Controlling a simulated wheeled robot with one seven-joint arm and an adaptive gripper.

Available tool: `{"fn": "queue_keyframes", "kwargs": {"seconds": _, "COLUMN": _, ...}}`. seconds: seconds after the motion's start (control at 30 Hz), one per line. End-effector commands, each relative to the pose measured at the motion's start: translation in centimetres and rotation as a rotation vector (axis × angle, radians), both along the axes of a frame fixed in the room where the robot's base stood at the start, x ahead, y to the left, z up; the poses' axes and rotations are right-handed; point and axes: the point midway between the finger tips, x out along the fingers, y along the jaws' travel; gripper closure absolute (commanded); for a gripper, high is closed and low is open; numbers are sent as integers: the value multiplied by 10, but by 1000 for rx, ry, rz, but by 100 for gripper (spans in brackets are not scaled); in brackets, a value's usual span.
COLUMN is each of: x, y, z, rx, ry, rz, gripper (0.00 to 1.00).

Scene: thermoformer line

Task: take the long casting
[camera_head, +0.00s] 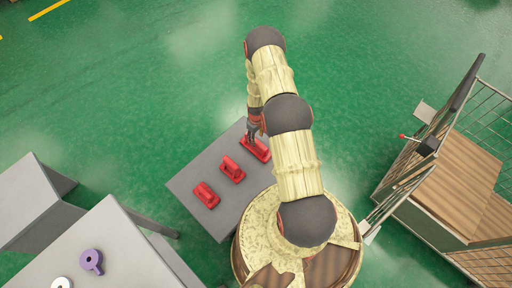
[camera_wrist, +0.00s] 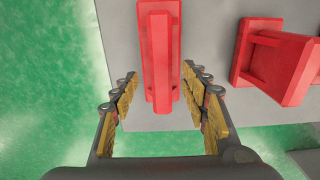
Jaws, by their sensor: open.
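Three red castings stand in a row on a grey table (camera_head: 185,185) in the head view. The farthest, the longest-looking casting (camera_head: 260,152), lies under my gripper (camera_head: 254,130). In the wrist view this long casting (camera_wrist: 160,50) is a narrow red bar on a flat base, running up the picture. My gripper (camera_wrist: 160,88) is open, with one finger on each side of the casting's near end. A gap shows on both sides, so the fingers look apart from it. The arm partly hides the casting in the head view.
The middle casting (camera_head: 232,170) stands close by and shows at the right in the wrist view (camera_wrist: 275,60). The third casting (camera_head: 206,195) is nearer. A purple ring-like part (camera_head: 92,260) lies on another table at lower left. A wire-sided cart (camera_head: 450,190) stands at right.

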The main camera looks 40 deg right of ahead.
Motion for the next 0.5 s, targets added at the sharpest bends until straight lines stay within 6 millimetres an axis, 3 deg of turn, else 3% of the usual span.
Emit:
{"fn": "queue_keyframes", "kwargs": {"seconds": 0.3, "x": -2, "y": 2, "z": -44, "rx": 0, "ry": 0, "rz": -1, "gripper": 55}}
{"fn": "queue_keyframes", "kwargs": {"seconds": 0.5, "x": -1, "y": 1, "z": -52, "rx": -1, "ry": -1, "rz": -1, "gripper": 55}}
